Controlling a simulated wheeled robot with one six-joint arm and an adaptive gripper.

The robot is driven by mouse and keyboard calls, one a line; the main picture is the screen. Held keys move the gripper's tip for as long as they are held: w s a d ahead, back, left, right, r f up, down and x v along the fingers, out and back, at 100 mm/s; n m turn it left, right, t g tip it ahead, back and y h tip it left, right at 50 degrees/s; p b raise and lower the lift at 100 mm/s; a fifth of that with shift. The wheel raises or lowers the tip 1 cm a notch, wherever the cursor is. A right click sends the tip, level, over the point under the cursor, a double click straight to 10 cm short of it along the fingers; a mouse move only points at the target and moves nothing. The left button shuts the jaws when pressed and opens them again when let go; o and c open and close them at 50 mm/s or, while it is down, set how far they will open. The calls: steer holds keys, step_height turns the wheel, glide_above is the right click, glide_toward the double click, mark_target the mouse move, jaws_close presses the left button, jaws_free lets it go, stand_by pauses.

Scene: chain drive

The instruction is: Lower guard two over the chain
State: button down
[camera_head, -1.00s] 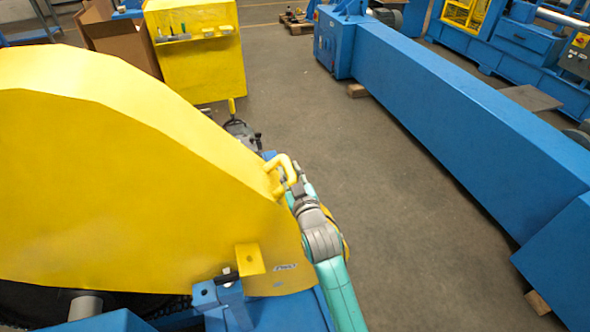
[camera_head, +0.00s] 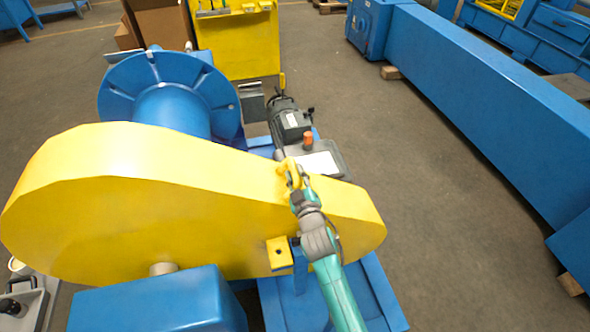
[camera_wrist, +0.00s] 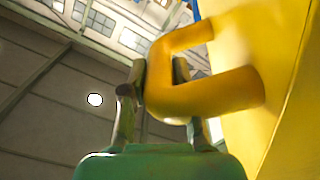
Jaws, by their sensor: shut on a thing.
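Guard two is the large yellow cover (camera_head: 160,205), rounded and wide at the left, narrowing to the right. It sits low across the blue machine frame and hides the chain. A yellow tab (camera_head: 280,253) on its near side is close to a blue bracket on the frame; I cannot tell whether they touch. My gripper (camera_head: 292,177) is shut on the guard's yellow handle. In the wrist view, the fingers of my gripper (camera_wrist: 158,95) are around the handle (camera_wrist: 215,92), beside the guard's yellow face (camera_wrist: 290,110).
A blue flanged drum (camera_head: 170,108) stands behind the guard, with a grey motor (camera_head: 288,120) right of it. A blue box (camera_head: 160,305) is in front. A yellow cabinet (camera_head: 235,45) stands at the back. A long blue beam (camera_head: 480,120) lies right, with open floor between.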

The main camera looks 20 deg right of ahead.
steer(key=shift+a+f, duration=0.45)
steer(key=shift+s, duration=0.1)
steer(key=c, duration=1.2)
jaws_free()
steer(key=shift+a, duration=0.1)
steer(key=o, duration=0.3)
steer(key=shift+a+f, duration=0.1)
steer(key=shift+a, duration=0.05)
steer(key=shift+s, duration=0.15)
steer(key=s, duration=1.1)
steer(key=shift+s, duration=0.3)
